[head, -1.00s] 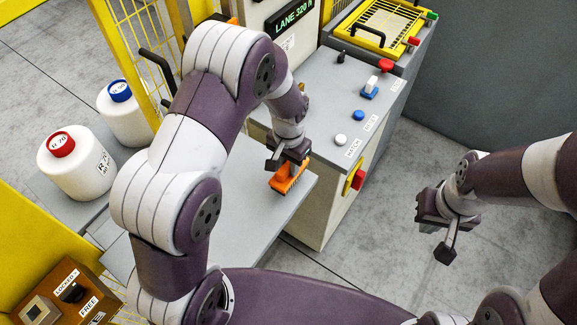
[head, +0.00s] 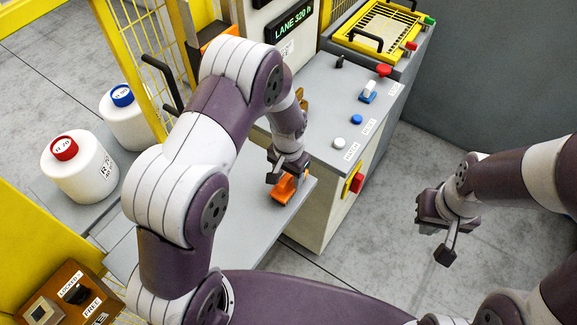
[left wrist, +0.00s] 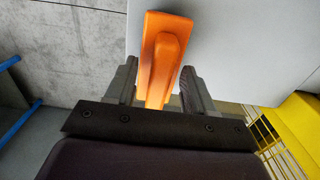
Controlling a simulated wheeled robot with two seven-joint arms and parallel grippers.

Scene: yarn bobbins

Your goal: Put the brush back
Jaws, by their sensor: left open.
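The orange brush (head: 287,190) is at the right end of the grey shelf (head: 235,222), near its edge. In the left wrist view the brush (left wrist: 160,55) runs between my two fingers, with a visible gap on either side of its narrow part. My left gripper (head: 287,172) is open, close over the brush, and hides part of it in the head view. My right gripper (head: 438,238) hangs empty over the floor at the right, its fingers apart.
A machine cabinet with buttons and a red knob (head: 384,70) stands right of the shelf. Two white bobbins (head: 82,172) stand at left beside yellow mesh. A wooden lock box (head: 68,296) is at lower left. Floor at right is clear.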

